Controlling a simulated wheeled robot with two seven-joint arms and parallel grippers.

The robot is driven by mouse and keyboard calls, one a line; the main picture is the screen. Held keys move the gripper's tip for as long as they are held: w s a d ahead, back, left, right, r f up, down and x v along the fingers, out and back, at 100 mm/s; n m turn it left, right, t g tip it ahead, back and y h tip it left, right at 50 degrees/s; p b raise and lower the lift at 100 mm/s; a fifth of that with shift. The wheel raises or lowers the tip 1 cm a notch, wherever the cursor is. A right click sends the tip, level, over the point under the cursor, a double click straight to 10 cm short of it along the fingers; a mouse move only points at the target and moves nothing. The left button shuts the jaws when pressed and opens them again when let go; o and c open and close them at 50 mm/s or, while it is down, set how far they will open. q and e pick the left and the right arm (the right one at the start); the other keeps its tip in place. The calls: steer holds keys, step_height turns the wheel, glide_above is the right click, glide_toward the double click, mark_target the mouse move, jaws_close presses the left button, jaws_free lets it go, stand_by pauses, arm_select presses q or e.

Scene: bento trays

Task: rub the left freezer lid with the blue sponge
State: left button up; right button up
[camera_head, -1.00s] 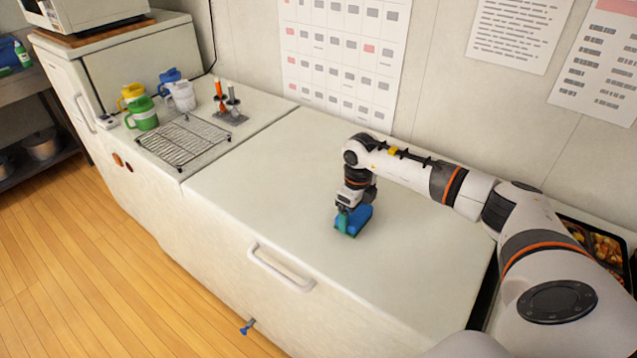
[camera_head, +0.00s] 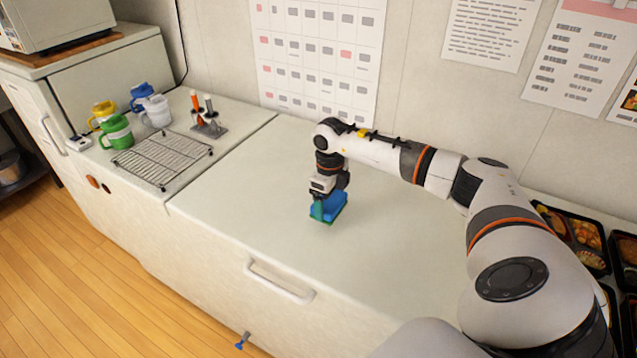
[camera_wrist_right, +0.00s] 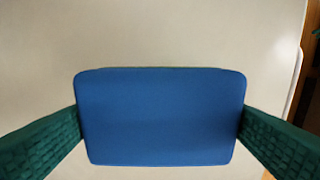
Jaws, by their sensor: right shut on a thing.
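The blue sponge (camera_head: 329,205) is in my right gripper (camera_head: 322,207), over the middle of the white freezer lid (camera_head: 250,200). In the right wrist view the sponge (camera_wrist_right: 160,115) sits between the two green fingers, which press on its short sides. Its underside appears to be at the lid's surface, but I cannot tell for sure whether it touches. The lid is flat and closed, with a handle (camera_head: 280,281) on its front. My left gripper does not show.
A wire rack (camera_head: 162,160), several mugs (camera_head: 117,130) and a holder with orange and grey tools (camera_head: 209,125) stand on the counter left of the lid. Bento trays (camera_head: 580,235) lie at the right beyond my arm. The lid around the sponge is clear.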

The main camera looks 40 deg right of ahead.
steer(key=shift+r, duration=0.6)
steer(key=shift+w+r+p, duration=0.25)
steer(key=shift+r+p, duration=0.6)
steer(key=shift+r, duration=0.15)
steer(key=shift+s+a+r, duration=0.1)
steer(key=shift+s+r, duration=0.05)
steer(key=shift+r, duration=0.25)
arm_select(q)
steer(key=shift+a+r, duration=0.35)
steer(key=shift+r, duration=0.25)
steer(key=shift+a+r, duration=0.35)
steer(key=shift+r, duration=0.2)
arm_select(e)
steer(key=shift+f, duration=0.1)
